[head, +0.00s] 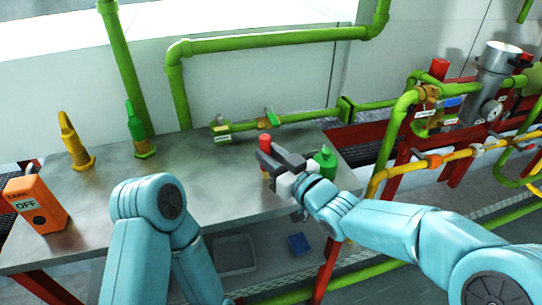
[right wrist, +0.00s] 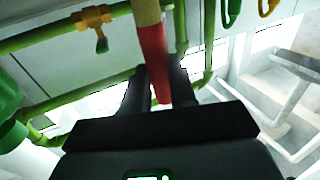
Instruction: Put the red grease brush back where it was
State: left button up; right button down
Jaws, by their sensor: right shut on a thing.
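The red grease brush (head: 265,142) stands about upright between the fingers of my right gripper (head: 272,160), above the right part of the grey metal table. The gripper is shut on it. Its red end shows above the fingers in the head view; its lower part is mostly hidden by them. In the right wrist view the red part of the brush (right wrist: 153,60) sits between the dark fingertips (right wrist: 158,85), with a tan part beyond it. Whether the brush touches the table, I cannot tell. My left arm shows at the lower left, but its gripper is out of view.
A green bottle (head: 326,160) stands just right of my right gripper. Green and yellow spouted cans (head: 140,135) (head: 75,143) and an orange box marked OFF (head: 36,204) stand on the table's left. Green pipes (head: 270,40) run behind. The table's (head: 210,175) middle is clear.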

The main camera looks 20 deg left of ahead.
jog(key=shift+f, duration=0.2)
jog(key=c, duration=0.9)
grip_release()
jog(key=shift+w, duration=0.15)
jog(key=shift+r, duration=0.1)
jog(key=shift+r, duration=0.2)
jog(key=v, duration=1.2)
jog(key=shift+b, duration=0.35)
jog(key=shift+f, duration=0.1)
